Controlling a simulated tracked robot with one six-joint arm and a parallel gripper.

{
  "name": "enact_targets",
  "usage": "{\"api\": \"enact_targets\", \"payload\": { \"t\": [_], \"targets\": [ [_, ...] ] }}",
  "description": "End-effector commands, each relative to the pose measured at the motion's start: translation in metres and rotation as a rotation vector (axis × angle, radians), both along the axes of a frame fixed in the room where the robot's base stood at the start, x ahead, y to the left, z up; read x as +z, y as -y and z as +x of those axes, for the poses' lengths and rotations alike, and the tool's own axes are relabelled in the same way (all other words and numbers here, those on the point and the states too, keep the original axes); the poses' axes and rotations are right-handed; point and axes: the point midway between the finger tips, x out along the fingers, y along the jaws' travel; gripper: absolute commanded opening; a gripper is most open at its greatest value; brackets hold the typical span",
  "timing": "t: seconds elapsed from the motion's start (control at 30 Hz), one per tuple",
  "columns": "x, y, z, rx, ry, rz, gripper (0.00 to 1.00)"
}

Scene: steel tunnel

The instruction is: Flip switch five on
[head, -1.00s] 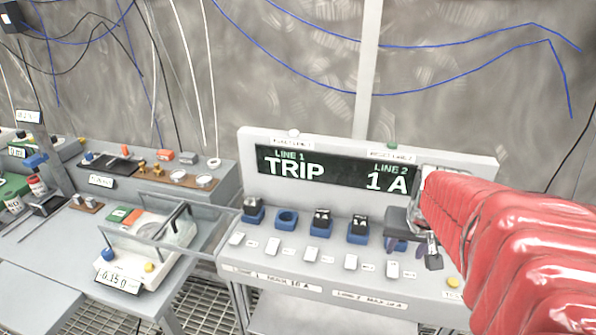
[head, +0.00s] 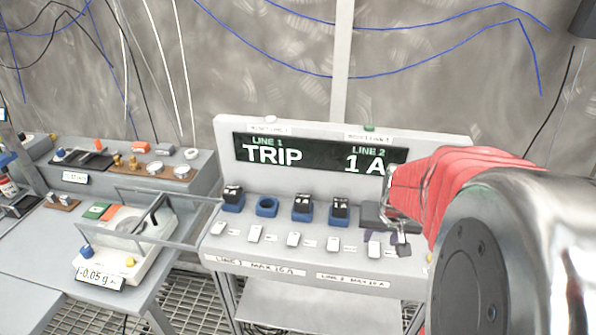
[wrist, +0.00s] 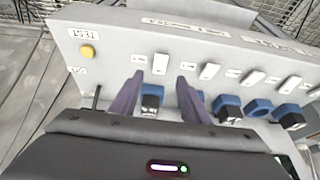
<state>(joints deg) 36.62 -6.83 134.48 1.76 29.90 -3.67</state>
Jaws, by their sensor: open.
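Switch five, a white rocker, is the last in its row on the sloped grey panel (head: 310,262). In the wrist view, switch five (wrist: 160,63) lies just beyond my open gripper (wrist: 160,77), between the lines of its two purple fingers. A black plug in a blue socket (wrist: 151,98) stands between the fingers. In the head view my gripper (head: 388,246) is over the panel's right end and partly hides that switch and socket. I cannot tell whether a finger touches anything. The display (head: 320,158) reads LINE 1 TRIP and LINE 2 1 A.
Switch four (wrist: 209,71) sits close beside one finger. A yellow TEST button (wrist: 88,51) is on the other side. Several blue sockets line the panel; one (head: 267,207) is empty. A balance (head: 125,245) with clear walls stands left of the panel.

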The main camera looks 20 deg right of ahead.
Motion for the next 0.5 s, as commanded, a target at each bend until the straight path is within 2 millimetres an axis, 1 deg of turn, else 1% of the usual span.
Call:
{"api": "enact_targets", "payload": {
  "t": [0.1, 0.5],
  "targets": [
    [-0.013, 0.003, 0.004, 0.0, -0.002, 0.002, 0.42],
    [-0.052, 0.012, 0.018, 0.0, -0.001, 0.002, 0.42]
  ]
}}
